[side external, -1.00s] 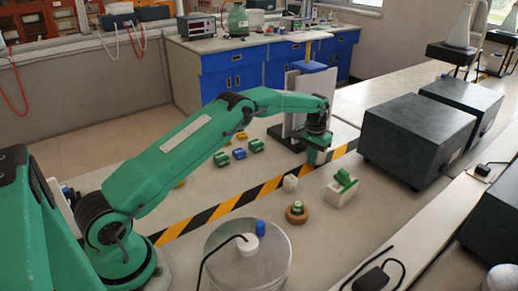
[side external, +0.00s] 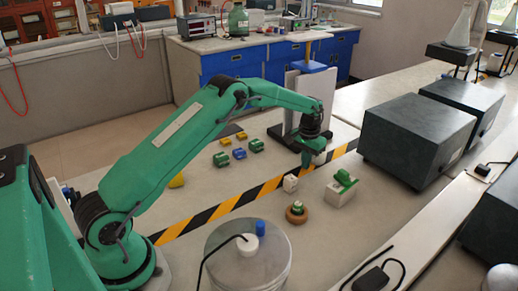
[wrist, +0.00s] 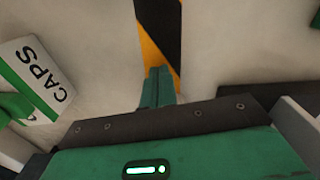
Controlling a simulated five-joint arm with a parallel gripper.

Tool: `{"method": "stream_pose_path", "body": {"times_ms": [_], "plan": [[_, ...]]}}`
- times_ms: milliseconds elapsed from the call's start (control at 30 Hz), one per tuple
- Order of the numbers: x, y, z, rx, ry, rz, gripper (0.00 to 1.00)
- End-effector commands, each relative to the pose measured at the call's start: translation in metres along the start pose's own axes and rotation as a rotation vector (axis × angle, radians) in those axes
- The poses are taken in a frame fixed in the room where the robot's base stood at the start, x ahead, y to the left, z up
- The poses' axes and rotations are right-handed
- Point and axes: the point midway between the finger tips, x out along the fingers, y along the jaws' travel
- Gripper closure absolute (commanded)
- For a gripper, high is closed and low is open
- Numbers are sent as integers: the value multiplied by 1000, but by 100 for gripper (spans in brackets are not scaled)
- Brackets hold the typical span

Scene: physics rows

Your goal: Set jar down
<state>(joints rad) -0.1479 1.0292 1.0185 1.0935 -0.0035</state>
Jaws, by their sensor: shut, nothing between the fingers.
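My gripper (side external: 307,163) points down over the table beside the yellow-and-black striped line, with its fingers together and empty. In the wrist view the closed green fingers (wrist: 157,88) show against the stripe. No thing is clearly recognisable as the jar. A small white block-like item (side external: 290,184) stands on the table below and left of my gripper. A brown ring (side external: 297,218) with a small green-and-white item (side external: 298,208) in it sits nearer the camera. A white box (side external: 341,195) with a green piece on top is to the right; its CAPS label shows in the wrist view (wrist: 42,75).
A large clear cylinder (side external: 245,272) stands in front. Several small blue, green and yellow pieces (side external: 239,153) lie left of my gripper. A grey upright stand (side external: 294,105) is close behind it. Dark boxes (side external: 415,140) stand at the right.

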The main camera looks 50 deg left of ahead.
Motion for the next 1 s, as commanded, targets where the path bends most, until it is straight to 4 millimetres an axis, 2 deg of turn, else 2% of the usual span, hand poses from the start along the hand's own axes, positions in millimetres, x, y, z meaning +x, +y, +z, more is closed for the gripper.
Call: {"method": "stream_pose_path", "body": {"times_ms": [133,400,633,800,1000], "plan": [[-2,0,10,0,1,0,100],[-52,0,8,0,4,0,100],[-85,0,8,0,3,0,100],[-97,0,8,0,1,0,100],[-100,0,9,0,-1,0,100]]}}
